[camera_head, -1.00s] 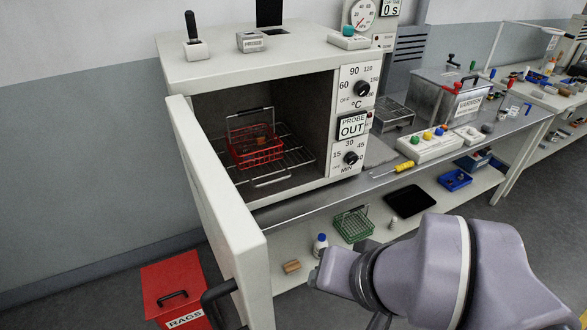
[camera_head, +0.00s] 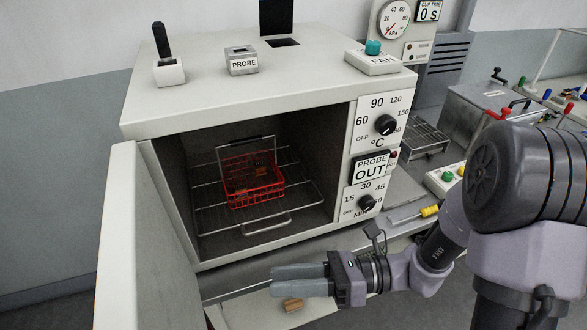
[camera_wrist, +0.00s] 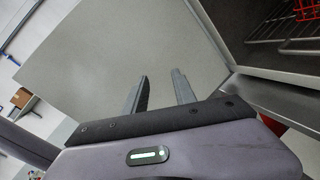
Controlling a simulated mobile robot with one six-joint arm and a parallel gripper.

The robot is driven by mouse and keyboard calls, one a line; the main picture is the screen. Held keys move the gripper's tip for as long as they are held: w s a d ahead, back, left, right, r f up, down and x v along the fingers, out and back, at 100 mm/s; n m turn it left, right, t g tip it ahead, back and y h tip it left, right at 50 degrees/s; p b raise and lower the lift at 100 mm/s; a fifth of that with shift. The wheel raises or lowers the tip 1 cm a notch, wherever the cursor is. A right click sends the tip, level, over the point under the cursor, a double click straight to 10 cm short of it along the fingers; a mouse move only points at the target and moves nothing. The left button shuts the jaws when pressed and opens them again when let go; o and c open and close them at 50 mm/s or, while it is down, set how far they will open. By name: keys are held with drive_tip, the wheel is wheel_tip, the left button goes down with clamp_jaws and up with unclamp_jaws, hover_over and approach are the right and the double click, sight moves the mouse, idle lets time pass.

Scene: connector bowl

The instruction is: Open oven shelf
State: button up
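The oven shelf (camera_head: 218,220) is a wire rack inside the open oven (camera_head: 145,118), with a wire handle (camera_head: 266,222) at its front edge. A red wire basket (camera_head: 255,192) stands on the shelf. The oven door (camera_head: 130,240) is swung wide open at the left. My gripper (camera_head: 273,281) is open and empty, below and in front of the oven opening, apart from the shelf handle. In the wrist view my gripper (camera_wrist: 160,76) has a clear gap between its fingers and faces a pale panel. The shelf (camera_wrist: 285,40) shows there at the upper right.
The control panel (camera_head: 372,150) with knobs and a PROBE OUT sign is right of the opening. A yellow-handled tool (camera_head: 430,211) lies on the bench to the right. The space before the opening is clear.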

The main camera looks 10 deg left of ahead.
drive_tip(key=w+f+m+t+y, duration=0.3)
drive_tip(key=w+f+m+t, duration=0.2)
drive_tip(key=w+m, duration=0.15)
drive_tip(key=m+t+h, duration=0.4)
drive_tip(key=m+t, duration=0.7)
drive_tip(key=m, duration=0.4)
approach(270, 227)
drive_tip(key=x, duration=0.3)
drive_tip(key=b+x, duration=0.1)
drive_tip(key=x, duration=0.6)
drive_tip(key=shift+a+f+b, duration=0.1)
drive_tip(key=shift+f+b, duration=0.2)
clamp_jaws()
